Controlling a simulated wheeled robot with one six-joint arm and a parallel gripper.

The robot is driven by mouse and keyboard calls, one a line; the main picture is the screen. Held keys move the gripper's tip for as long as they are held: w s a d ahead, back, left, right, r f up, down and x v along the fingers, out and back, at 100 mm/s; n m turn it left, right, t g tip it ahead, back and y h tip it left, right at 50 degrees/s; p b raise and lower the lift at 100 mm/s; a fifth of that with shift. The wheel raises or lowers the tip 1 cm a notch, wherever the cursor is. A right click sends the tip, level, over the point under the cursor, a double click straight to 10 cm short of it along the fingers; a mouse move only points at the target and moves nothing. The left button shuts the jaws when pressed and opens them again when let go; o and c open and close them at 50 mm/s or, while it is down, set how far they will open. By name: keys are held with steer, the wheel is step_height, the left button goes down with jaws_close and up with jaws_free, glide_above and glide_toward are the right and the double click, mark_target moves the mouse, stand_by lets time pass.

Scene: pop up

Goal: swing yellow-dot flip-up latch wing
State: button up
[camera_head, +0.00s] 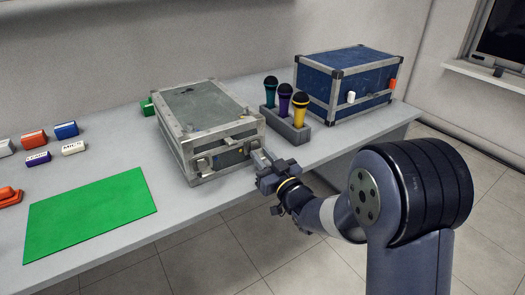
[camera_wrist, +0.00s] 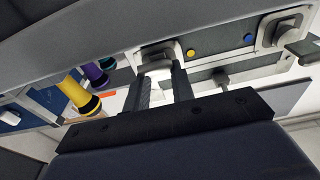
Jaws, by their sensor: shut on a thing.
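A grey metal-edged case (camera_head: 208,105) stands on the table with two latches on its front. In the wrist view, a yellow dot (camera_wrist: 190,53) sits close beside one latch (camera_wrist: 158,50), and a blue dot (camera_wrist: 248,38) sits by the other latch (camera_wrist: 280,28). My gripper (camera_head: 262,160) is at the case's right front latch. In the wrist view its two fingers (camera_wrist: 164,80) are shut on the yellow-dot latch wing (camera_wrist: 158,67), which is partly hidden between them. The blue-dot latch's wing (camera_head: 202,164) sticks out from the left of the case front.
A holder (camera_head: 288,128) with three microphones stands right of the case. A blue case (camera_head: 345,80) is beyond it. A green mat (camera_head: 90,213) and several small labelled blocks lie on the left. The table's front edge runs below my gripper.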

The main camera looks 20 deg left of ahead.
steer(key=g+h+p, duration=0.1)
steer(key=p, duration=0.1)
steer(key=g+h+p, duration=0.1)
steer(key=p, duration=0.2)
steer(key=shift+s+d+r, duration=0.15)
steer(key=shift+r, duration=0.2)
steer(key=h+p, duration=0.1)
steer(key=p, duration=0.2)
steer(key=g+h+p, duration=0.1)
steer(key=p, duration=0.2)
steer(key=shift+r+g, duration=0.25)
steer(key=shift+g, duration=0.05)
steer(key=shift+p, duration=0.65)
steer(key=g+h+p, duration=0.1)
steer(key=p, duration=0.5)
steer(key=r+g+h+p, duration=0.1)
steer(key=p, duration=0.5)
steer(key=shift+g+h, duration=0.3)
steer(key=shift+h, duration=0.1)
steer(key=shift+f+g+h+p, duration=0.2)
steer(key=shift+g+h+p, duration=0.25)
steer(key=shift+p, duration=2.1)
steer(key=o, duration=1)
steer(key=shift+r, duration=0.25)
steer(key=shift+o, duration=0.2)
